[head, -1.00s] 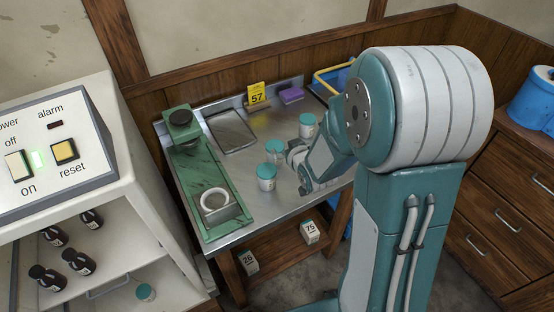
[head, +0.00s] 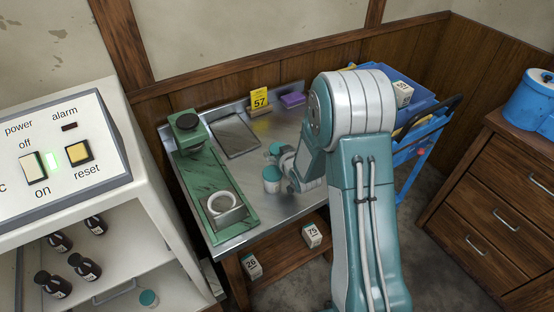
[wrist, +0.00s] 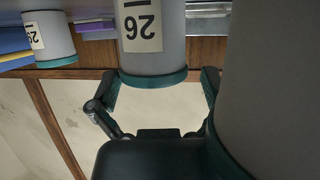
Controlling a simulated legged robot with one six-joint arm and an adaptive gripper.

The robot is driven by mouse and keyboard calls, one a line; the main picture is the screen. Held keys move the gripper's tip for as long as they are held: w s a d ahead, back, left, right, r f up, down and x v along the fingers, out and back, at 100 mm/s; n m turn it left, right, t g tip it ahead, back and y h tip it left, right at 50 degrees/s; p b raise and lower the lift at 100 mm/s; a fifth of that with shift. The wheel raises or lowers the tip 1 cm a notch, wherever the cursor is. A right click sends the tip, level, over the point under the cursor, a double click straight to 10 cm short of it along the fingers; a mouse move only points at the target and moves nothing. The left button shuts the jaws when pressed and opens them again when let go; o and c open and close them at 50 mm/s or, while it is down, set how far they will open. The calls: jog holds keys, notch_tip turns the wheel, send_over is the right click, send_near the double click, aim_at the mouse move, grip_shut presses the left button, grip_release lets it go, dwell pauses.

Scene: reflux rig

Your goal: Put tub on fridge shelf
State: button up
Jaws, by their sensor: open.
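White tubs with teal lids stand on the steel bench. In the head view, a front tub (head: 271,180) stands just left of my gripper (head: 287,164), and another tub (head: 276,148) shows behind it. The wrist view looks upside down. There, my open gripper (wrist: 160,80) has a tub labelled 26 (wrist: 150,45) between or just beyond its fingers; contact cannot be told. Another labelled tub (wrist: 48,40) is farther off, and a large grey rounded surface (wrist: 275,80) fills the right side, very close. The white fridge (head: 165,240) is at the left, its shelves visible.
Dark bottles (head: 84,266) stand on the fridge shelves, with a teal-lidded tub (head: 149,298) lower down. A green stand (head: 215,190) with a white ring occupies the bench's left. A yellow 57 sign (head: 259,100) and purple block (head: 292,99) are behind. A blue cart (head: 415,145) stands right.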

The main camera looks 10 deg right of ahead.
jog(key=shift+w+f, duration=0.25)
jog(key=shift+w, duration=0.3)
jog(key=shift+w+d, duration=0.2)
jog(key=shift+d, duration=0.3)
jog(key=shift+a+f, duration=0.1)
jog(key=shift+a, duration=0.05)
jog(key=c, duration=0.7)
jog(key=shift+a, duration=0.25)
jog(key=c, duration=0.3)
jog(key=shift+c, duration=0.2)
jog(key=shift+d, duration=0.1)
